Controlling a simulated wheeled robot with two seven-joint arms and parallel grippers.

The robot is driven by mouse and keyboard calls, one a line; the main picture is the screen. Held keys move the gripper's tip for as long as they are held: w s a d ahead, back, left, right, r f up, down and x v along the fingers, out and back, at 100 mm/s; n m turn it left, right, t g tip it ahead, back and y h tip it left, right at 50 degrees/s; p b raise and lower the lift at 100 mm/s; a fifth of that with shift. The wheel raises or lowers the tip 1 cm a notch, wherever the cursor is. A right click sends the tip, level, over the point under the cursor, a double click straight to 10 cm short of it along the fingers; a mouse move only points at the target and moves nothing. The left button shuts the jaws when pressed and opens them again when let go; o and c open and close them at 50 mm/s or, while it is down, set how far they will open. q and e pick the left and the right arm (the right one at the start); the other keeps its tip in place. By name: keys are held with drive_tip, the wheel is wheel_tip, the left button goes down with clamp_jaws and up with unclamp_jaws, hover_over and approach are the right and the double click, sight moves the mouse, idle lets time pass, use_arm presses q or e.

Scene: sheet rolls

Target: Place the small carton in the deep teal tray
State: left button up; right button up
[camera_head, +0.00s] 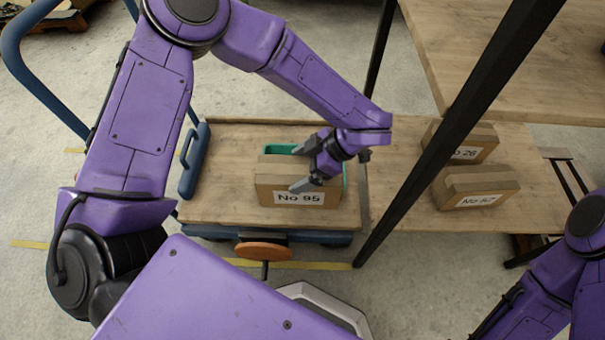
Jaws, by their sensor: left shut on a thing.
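A brown cardboard carton (267,183) with a white "No 95" label stands over the middle of the cart's wooden deck. My left gripper (296,169) is shut on it, with a grey finger on the far side and one on the near side. The teal tray (280,149) shows only as a strip behind the carton and a sliver at its right. The carton hides most of the tray, and I cannot tell whether it touches the tray's bottom. My right gripper is out of view.
The deck (218,190) is bare left of the carton. A black post (425,165) rises at its right. Two more labelled cartons, one farther (478,133) and one nearer (470,183), sit on the wooden surface beyond the post. A higher wooden tabletop (530,60) fills the upper right.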

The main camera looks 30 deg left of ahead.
use_arm(q)
drive_tip(key=w+a+f+b, duration=0.4)
drive_tip(key=w+f, duration=0.5)
drive_tip(key=w, duration=0.3)
drive_tip(key=shift+a+f+b, duration=0.3)
drive_tip(key=shift+a, duration=0.55)
wheel_tip(320, 180, down, 3)
drive_tip(key=shift+w+f+b, duration=0.1)
drive_tip(key=shift+b, duration=0.4)
drive_tip(key=o, duration=1.7)
drive_tip(key=shift+f, duration=0.1)
drive_tip(key=shift+c, duration=0.2)
drive_tip(key=shift+r, duration=0.2)
